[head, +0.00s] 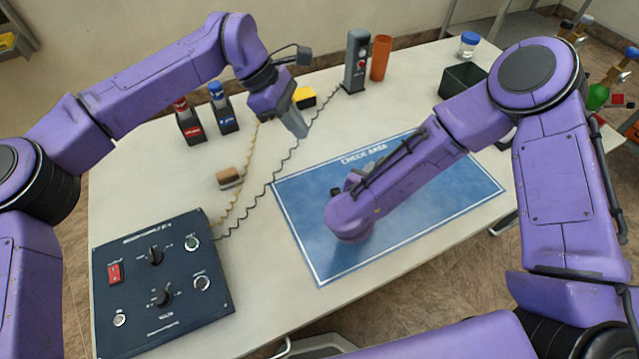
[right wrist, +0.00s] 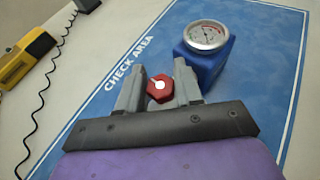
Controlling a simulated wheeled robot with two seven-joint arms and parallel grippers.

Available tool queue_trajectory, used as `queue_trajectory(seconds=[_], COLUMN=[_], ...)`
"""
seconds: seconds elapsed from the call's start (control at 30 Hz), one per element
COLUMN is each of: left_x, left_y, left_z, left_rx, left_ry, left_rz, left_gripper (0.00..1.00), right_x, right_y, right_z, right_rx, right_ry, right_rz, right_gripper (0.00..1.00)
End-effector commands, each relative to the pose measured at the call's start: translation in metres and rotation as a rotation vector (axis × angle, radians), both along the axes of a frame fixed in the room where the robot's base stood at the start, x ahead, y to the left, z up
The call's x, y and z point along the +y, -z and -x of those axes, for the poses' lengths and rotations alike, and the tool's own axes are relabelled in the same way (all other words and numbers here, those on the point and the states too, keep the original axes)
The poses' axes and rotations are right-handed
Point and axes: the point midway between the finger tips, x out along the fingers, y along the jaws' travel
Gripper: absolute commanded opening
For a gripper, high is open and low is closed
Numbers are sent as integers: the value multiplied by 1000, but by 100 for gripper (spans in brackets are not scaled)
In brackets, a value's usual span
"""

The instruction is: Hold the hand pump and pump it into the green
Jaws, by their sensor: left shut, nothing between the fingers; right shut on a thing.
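In the right wrist view a blue block-shaped unit (right wrist: 204,66) with a round gauge (right wrist: 207,35) on top stands on the blue check-area mat (right wrist: 262,85). The gauge's needle is too small to read. My right gripper (right wrist: 157,76) is shut on a red knob (right wrist: 160,89) with a white mark, just left of the blue unit. I cannot tell how the knob joins the unit. In the head view my right arm hides the gripper, knob and unit over the mat (head: 430,200). My left gripper (head: 299,125) is shut and empty, above the table beside a yellow device (head: 305,97).
A dark control panel (head: 135,278) lies at the front left. Two stands with red (head: 187,122) and blue (head: 222,110) tops, a grey post device (head: 356,62), an orange cup (head: 380,58) and a dark bin (head: 462,80) stand farther back. Coiled cords (head: 270,180) cross the table.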

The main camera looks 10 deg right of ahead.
Motion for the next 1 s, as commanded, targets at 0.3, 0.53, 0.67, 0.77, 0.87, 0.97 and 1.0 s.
queue_trajectory(seconds=[0.3,0.53,0.67,0.77,0.87,0.97,1.0], left_x=[53,56,54,54,54,54,54], left_y=[78,85,85,85,85,85,85], left_z=[12,22,23,23,22,22,22], left_rx=[617,941,1064,1118,1141,1144,1143], left_ry=[-886,-1452,-1681,-1787,-1834,-1841,-1840], left_rz=[-258,-461,-541,-576,-593,-596,-595], left_gripper=[0,0,0,0,0,0,0], right_x=[0,0,0,0,0,0,0], right_y=[1,1,1,1,1,1,1], right_z=[1,1,1,1,1,1,1], right_rx=[4,4,4,4,4,4,4], right_ry=[-1,-2,-2,-1,-1,-1,-1], right_rz=[2,2,2,2,2,2,2], right_gripper=[0,0,0,0,0,0,0])
